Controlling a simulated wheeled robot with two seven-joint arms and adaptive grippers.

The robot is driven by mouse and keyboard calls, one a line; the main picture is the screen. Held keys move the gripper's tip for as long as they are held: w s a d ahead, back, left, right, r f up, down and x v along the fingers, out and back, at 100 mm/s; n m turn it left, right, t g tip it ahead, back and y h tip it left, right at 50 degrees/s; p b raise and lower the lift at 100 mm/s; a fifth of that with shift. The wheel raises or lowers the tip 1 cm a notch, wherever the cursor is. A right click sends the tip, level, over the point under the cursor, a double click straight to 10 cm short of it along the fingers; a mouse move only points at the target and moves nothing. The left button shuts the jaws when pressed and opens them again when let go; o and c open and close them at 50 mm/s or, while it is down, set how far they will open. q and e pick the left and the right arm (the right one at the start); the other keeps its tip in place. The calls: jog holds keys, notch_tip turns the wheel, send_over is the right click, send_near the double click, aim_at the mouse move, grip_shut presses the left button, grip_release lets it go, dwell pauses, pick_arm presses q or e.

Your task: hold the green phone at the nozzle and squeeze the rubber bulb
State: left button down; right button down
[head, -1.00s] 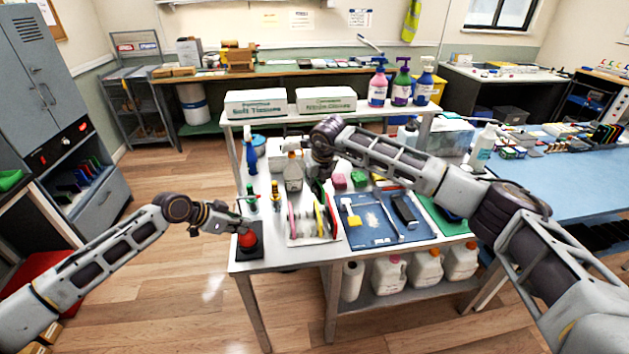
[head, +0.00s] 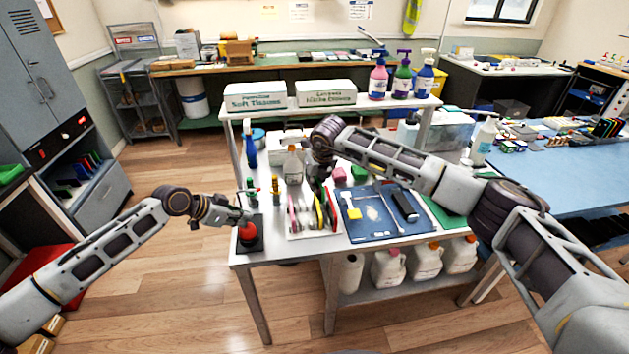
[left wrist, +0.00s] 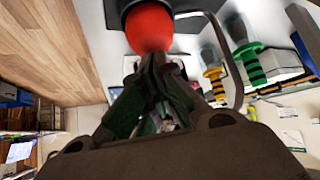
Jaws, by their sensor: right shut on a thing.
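The red rubber bulb (head: 247,231) stands on a black base at the table's front left corner. It shows large in the left wrist view (left wrist: 149,27). My left gripper (head: 243,217) is right beside the bulb. In the left wrist view its fingertips (left wrist: 158,62) are close together just at the bulb's edge, with nothing visible between them. My right gripper (head: 318,180) is shut over the table, above the rack area. The dark green phone (head: 317,187) in it is mostly hidden by the fingers. I cannot clearly make out the nozzle.
A white rack (head: 313,232) with several coloured slabs stands right of the bulb. A blue mat (head: 370,236) holds a yellow item and a black phone.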

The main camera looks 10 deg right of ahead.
pick_arm(q)
jog(key=shift+f, duration=0.95)
dwell(0.3)
jog(key=shift+r, duration=1.15)
jog(key=shift+f, duration=0.95)
dwell(0.9)
jog(key=shift+r, duration=1.1)
jog(key=shift+r, duration=2.9)
jog(key=shift+a+r, duration=0.1)
jog(key=v, duration=1.1)
jog(key=shift+a+r, duration=0.2)
jog(key=shift+r, duration=0.05)
